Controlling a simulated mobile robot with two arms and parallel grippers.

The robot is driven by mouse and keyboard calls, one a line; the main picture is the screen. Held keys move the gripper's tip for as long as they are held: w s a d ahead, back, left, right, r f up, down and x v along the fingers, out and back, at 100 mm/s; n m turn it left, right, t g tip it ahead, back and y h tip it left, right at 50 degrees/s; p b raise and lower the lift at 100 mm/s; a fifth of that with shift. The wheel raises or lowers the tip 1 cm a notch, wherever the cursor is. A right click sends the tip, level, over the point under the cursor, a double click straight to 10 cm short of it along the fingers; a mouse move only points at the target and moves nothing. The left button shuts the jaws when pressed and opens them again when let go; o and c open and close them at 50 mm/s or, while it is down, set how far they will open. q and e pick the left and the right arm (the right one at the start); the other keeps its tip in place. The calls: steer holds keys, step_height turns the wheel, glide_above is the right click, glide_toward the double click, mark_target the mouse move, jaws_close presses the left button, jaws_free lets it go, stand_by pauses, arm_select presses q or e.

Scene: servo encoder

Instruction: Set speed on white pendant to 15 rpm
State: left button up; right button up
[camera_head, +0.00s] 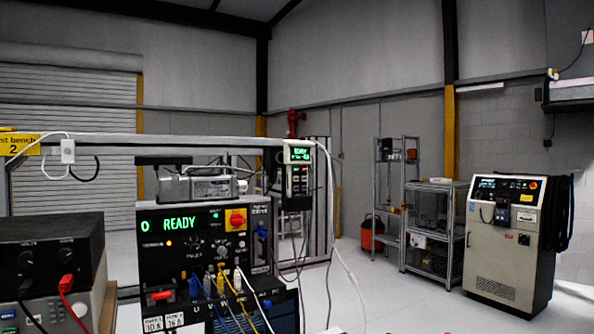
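The white pendant (298,182) hangs from the metal rail of the test bench, right of the picture's middle. It has a small lit green screen (300,155) at the top, whose text is too small to read surely, and dark keys below. A white cable runs from it down to the right. A black drive unit (192,245) stands to its left, with "0 READY" in green on its display. Neither of my grippers shows in this view.
Test leads plug into the drive unit's front. A dark power supply (50,256) with red leads stands at the left. A grey control cabinet (506,240) and metal shelves (437,245) stand at the back right. The floor (395,292) between is clear.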

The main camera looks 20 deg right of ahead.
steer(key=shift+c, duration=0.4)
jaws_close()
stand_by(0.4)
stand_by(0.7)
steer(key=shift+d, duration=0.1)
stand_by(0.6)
